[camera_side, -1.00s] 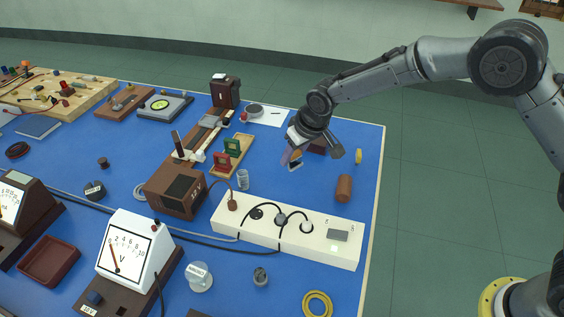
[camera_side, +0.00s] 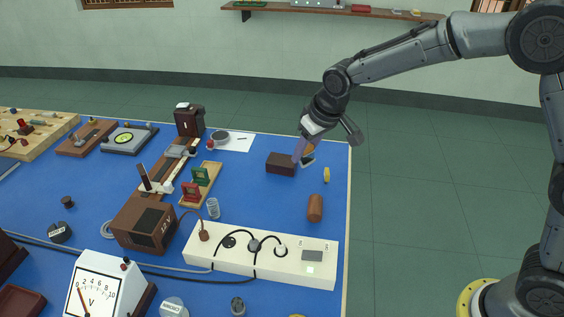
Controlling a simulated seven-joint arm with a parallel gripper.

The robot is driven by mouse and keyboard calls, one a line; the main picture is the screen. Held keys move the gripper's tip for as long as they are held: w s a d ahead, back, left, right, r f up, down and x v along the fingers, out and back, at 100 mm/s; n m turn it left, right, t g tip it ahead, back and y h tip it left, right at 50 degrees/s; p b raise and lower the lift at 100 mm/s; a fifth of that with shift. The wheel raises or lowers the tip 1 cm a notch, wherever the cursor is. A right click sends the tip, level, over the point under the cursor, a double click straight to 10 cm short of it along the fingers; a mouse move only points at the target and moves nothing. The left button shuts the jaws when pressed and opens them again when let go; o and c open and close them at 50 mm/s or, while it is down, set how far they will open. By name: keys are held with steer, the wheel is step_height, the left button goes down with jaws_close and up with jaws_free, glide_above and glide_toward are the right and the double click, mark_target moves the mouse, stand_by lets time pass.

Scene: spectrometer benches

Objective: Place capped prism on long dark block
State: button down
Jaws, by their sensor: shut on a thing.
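My gripper (camera_side: 304,152) is at the right end of a dark brown block (camera_side: 281,163) on the blue table. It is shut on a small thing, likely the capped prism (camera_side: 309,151). Only a little orange and a pale lower edge of it show, and the fingers hide the rest. I cannot tell whether the held thing touches the block or the table. The top of the dark block looks bare.
A brown cylinder (camera_side: 315,208) and a small yellow piece (camera_side: 326,175) stand near the table's right edge. A white power strip (camera_side: 262,258) lies in front. A wooden stand with red and green holders (camera_side: 191,193) is to the left. Blue table is clear between.

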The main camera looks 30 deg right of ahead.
steer(key=w+d+m, duration=0.1)
steer(key=w+d, duration=0.2)
steer(key=d, duration=0.3)
glide_toward(280, 157)
steer(key=shift+w+a+f, duration=0.2)
steer(key=shift+w+f, duration=0.55)
steer(key=shift+x, duration=0.8)
steer(key=shift+f, duration=1.25)
steer(key=shift+f, duration=0.2)
steer(key=shift+c, duration=2.2)
jaws_free()
